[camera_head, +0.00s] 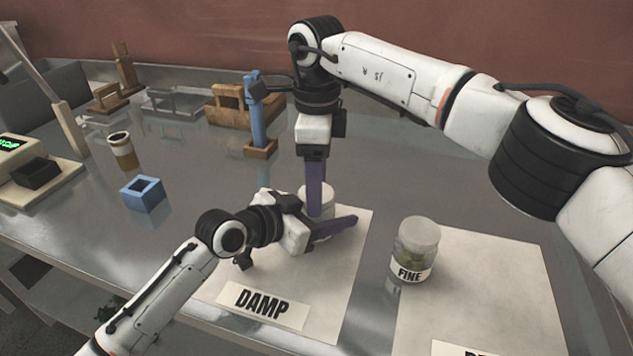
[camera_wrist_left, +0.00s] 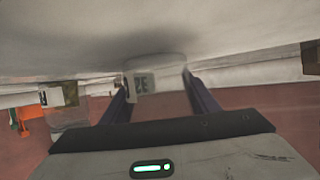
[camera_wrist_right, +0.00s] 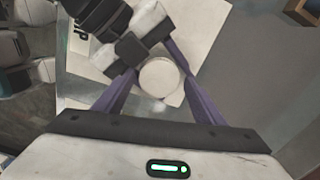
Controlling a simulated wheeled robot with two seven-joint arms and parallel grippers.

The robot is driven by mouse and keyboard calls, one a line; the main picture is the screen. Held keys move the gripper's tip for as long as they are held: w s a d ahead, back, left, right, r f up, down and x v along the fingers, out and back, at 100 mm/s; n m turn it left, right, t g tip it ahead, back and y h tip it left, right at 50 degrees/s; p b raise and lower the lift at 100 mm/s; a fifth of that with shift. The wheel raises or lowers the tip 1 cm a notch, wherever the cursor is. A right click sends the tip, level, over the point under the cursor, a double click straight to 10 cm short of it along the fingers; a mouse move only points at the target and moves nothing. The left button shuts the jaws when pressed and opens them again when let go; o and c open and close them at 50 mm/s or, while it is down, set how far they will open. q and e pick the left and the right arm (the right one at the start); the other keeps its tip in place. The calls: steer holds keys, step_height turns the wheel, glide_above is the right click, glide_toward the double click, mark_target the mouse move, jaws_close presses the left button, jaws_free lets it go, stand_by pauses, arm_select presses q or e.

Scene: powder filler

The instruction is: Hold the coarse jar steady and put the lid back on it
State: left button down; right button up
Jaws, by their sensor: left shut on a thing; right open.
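The coarse jar (camera_wrist_left: 145,82) stands on the pale mat with the DAMP card; its label shows partly, upside down, in the left wrist view. My left gripper (camera_head: 318,232) lies low and is shut on the jar's body from the side. A pale round disc, which looks like the lid (camera_wrist_right: 160,78), covers the jar's top in the right wrist view; whether it is fully seated I cannot tell. My right gripper (camera_head: 316,212) points down from above, open, its fingers on either side of the disc. In the head view the fingers hide much of the jar.
The FINE jar (camera_head: 415,250) stands on another pale mat (camera_head: 480,290) to the right. The DAMP card (camera_head: 262,306) lies in front. A blue hollow block (camera_head: 142,194), a brown-and-white jar (camera_head: 122,152), a scale (camera_head: 28,178) and a blue stand (camera_head: 257,115) are to the left and behind.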

steer(key=shift+s+a+r, duration=0.1)
steer(key=shift+r, duration=2.15)
steer(key=shift+r+n, duration=1.1)
steer(key=shift+r, duration=0.65)
steer(key=shift+c, duration=0.3)
steer(key=shift+f, duration=4.05)
